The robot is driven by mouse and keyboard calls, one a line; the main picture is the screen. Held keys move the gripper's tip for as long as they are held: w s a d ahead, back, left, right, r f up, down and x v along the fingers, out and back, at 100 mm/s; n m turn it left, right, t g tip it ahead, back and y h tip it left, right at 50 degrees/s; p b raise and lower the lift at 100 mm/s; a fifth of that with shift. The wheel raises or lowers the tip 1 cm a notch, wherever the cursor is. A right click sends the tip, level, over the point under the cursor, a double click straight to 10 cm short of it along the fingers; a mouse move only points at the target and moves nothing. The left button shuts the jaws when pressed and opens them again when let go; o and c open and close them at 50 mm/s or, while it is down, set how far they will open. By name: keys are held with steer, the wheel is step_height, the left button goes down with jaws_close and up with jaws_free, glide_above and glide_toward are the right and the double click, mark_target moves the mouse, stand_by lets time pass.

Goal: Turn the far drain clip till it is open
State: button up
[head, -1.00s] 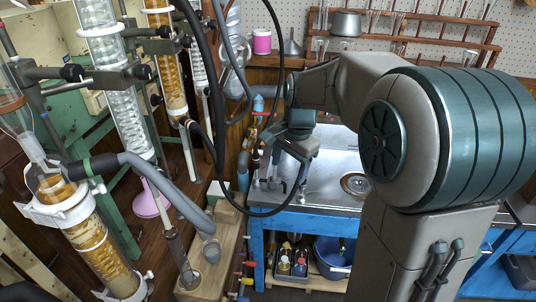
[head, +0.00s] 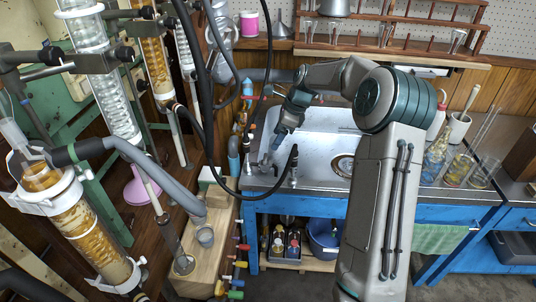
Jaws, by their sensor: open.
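My gripper (head: 277,143) is at the end of my arm, over the left end of the steel sink top, pointing down. It is small in the head view; its jaws are open and I see nothing held between them. Small coloured taps and clips (head: 241,249) line the right edge of the wooden bench, with several more fittings further back beside the sink, left of my gripper. I cannot tell which of these is the far drain clip, or how it is turned. My gripper looks apart from the coloured row at the front.
Glass columns (head: 80,232) with clamps and a grey hose (head: 155,170) fill the left. Black hoses hang between them and my gripper. The steel sink (head: 325,145) stands on a blue frame (head: 375,204). Glass flasks (head: 435,160) stand at right. The floor in front is partly free.

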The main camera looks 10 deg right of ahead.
mark_target(266, 156)
steer(key=x, duration=0.8)
steer(key=shift+a+f, duration=0.1)
steer(key=shift+f, duration=0.25)
steer(key=c, duration=1)
